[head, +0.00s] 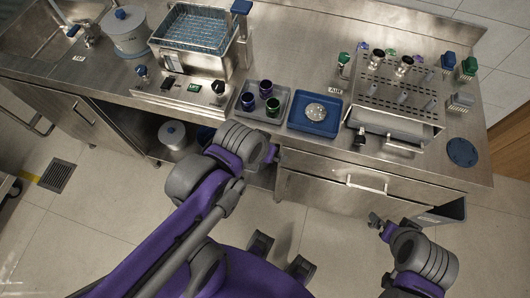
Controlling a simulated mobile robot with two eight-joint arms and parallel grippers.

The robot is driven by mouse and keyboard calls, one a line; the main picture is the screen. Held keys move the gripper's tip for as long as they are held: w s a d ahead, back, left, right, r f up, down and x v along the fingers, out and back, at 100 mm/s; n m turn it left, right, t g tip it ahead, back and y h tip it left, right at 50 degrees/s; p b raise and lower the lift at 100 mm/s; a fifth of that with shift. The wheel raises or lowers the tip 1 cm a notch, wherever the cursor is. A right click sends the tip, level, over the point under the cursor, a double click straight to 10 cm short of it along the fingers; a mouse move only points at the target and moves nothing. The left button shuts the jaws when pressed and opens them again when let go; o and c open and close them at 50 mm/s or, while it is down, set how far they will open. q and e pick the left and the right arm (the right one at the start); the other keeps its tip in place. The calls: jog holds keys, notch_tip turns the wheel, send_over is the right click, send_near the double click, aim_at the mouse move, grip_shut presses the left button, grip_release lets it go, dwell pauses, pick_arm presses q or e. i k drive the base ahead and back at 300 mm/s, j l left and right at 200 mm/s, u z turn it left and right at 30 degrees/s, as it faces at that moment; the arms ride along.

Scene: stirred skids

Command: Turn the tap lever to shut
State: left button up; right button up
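A metal tap (57,14) stands at the sink at the upper left, with a small blue piece (72,31) near it. The lever's exact position is too small to make out. My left gripper (271,154) is at the front edge of the counter, well to the right of the tap. It is seen from behind its wrist, and its finger gap is hidden. My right gripper (377,221) is low in front of the drawers, far from the tap. Its fingers are small and dark, and I cannot tell their opening. I see nothing held in either.
A lidded grey pot (126,32) stands beside the sink. A bath with a blue basket (195,28), a grey tray (261,104) with cups, a blue tray (315,115) and a perforated rack (398,91) fill the counter. A drawer handle (366,184) sticks out below.

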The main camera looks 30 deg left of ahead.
aim_at(87, 22)
jog(key=u, duration=2.45)
jog(key=j+z, duration=0.1)
jog(key=j, duration=0.55)
jog(key=i+l, duration=0.15)
jog(key=i, duration=0.35)
jog(key=i+l, duration=0.1)
jog(key=i, duration=0.4)
